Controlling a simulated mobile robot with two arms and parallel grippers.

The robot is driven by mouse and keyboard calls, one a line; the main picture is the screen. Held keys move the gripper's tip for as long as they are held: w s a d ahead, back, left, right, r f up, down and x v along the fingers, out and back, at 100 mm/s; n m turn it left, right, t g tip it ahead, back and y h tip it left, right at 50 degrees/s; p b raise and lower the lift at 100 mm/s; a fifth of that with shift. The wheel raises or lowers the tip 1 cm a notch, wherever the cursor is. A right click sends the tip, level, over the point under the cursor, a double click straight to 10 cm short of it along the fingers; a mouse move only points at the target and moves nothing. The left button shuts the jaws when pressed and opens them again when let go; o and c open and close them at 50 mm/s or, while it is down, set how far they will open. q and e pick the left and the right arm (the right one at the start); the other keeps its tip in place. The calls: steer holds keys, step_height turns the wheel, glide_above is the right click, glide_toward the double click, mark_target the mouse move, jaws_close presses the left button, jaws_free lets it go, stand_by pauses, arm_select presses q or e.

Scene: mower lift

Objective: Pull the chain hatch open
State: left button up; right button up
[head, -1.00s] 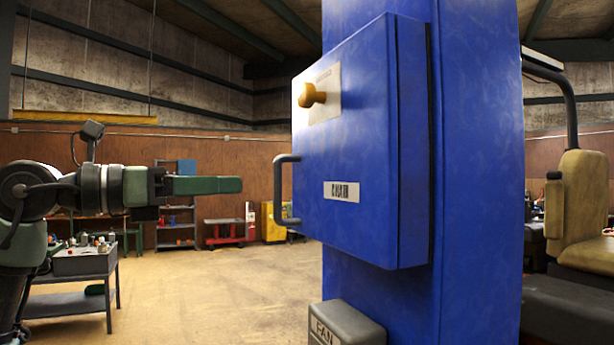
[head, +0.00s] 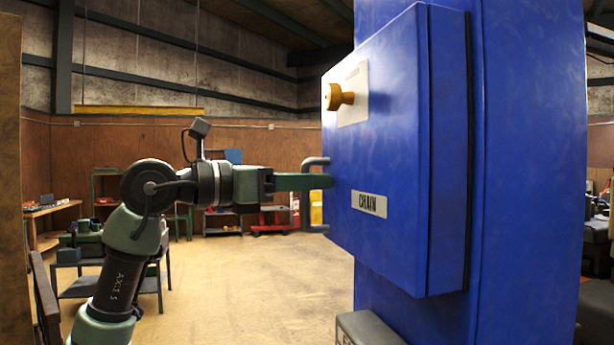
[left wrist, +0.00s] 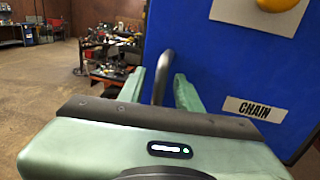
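The blue chain hatch (head: 390,150) is a shut box door on a blue column, with a "CHAIN" label and a yellow knob (head: 335,97). Its grey bar handle (head: 316,162) is on the left edge. My left gripper (head: 322,181) is level with the handle, its green fingers overlapping it in the head view. In the left wrist view the fingers (left wrist: 160,82) are apart, with the handle (left wrist: 164,70) between them and a gap on each side. The hatch (left wrist: 225,70) fills the right of that view. My right gripper is in neither view.
A grey box (head: 368,328) juts from the column below the hatch. A workbench (head: 110,270) stands behind my left arm, and shelves and a red cart (head: 271,222) are at the far wall. The floor left of the column is clear.

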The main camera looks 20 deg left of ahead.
arm_select(q)
steer(key=shift+a, duration=0.1)
jaws_close()
stand_by(1.3)
